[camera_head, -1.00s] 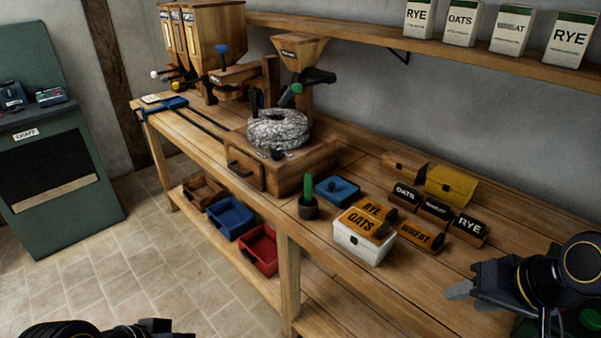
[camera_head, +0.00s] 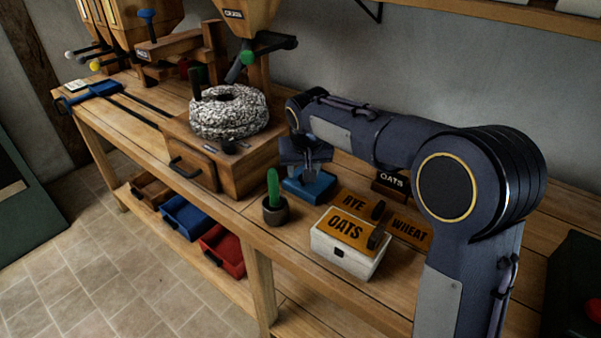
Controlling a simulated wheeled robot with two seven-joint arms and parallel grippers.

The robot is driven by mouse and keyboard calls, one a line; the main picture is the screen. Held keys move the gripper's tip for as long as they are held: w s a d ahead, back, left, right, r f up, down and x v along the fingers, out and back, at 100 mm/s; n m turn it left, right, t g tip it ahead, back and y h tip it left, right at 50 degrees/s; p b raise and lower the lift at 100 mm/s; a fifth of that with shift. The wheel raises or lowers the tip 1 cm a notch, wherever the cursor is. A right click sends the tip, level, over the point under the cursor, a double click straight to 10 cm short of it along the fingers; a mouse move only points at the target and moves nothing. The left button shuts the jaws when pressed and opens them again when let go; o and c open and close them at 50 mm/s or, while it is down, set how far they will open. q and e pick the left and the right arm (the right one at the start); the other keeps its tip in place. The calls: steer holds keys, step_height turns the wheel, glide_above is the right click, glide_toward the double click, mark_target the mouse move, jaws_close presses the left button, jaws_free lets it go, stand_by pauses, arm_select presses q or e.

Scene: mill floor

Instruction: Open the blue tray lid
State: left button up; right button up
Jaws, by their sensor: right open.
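The small blue tray (camera_head: 308,190) with its blue lid sits on the workbench, right of the millstone base. The lid looks down, though my right arm and gripper partly cover its top. My right gripper (camera_head: 312,171) is open, fingers pointing down, right over the tray's lid. I cannot tell whether the fingertips touch the lid or its knob, which is hidden. My left gripper is not in view.
The stone mill (camera_head: 228,113) is behind left. Blue (camera_head: 186,218) and red (camera_head: 222,250) bins are on the lower shelf.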

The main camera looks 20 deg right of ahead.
steer(key=shift+x, duration=1.15)
jaws_close()
